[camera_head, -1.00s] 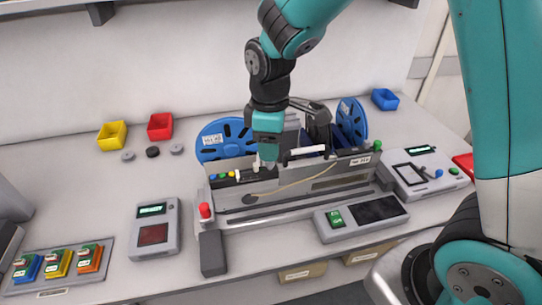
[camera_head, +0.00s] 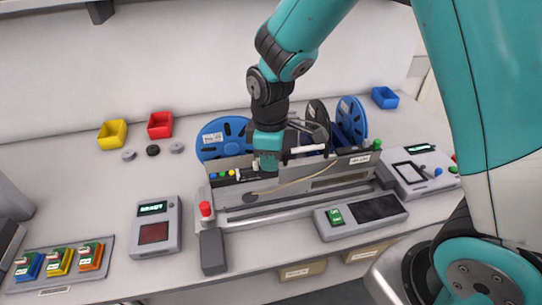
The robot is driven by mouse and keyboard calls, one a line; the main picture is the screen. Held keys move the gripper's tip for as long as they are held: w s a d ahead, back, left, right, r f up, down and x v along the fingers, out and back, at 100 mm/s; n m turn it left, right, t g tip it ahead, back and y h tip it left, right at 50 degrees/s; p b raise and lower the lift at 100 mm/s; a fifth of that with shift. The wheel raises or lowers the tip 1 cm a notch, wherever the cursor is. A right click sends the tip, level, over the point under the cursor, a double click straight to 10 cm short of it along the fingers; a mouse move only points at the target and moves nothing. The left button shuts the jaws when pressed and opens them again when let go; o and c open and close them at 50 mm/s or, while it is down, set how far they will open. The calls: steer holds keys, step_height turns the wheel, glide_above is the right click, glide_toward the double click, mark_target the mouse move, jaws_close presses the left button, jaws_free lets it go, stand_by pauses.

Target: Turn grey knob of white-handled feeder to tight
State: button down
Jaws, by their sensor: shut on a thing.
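My gripper (camera_head: 265,168) points down at the feeder trolley in the middle of the bench. It appears shut on the grey knob, but the wrist and feeder parts hide the knob and most of the fingers. The feeder's white handle (camera_head: 308,148) is a pale bar just to the right of my gripper. The feeder bank (camera_head: 300,190) is a grey housing with a slotted rail, with blue reels (camera_head: 222,138) behind it. I cannot tell how far the knob is turned.
A red button post (camera_head: 205,209) stands at the bank's left end. A grey display box (camera_head: 154,232) is left of it, and a panel with a green button (camera_head: 335,216) is in front. Yellow (camera_head: 112,133) and red (camera_head: 160,124) bins stand at the back. The bench's left middle is mostly clear.

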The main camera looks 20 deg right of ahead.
steer(key=shift+m, duration=0.7)
steer(key=c, duration=1)
jaws_free()
step_height(320, 180, up, 18)
steer(key=b, duration=0.1)
steer(key=shift+f, duration=0.25)
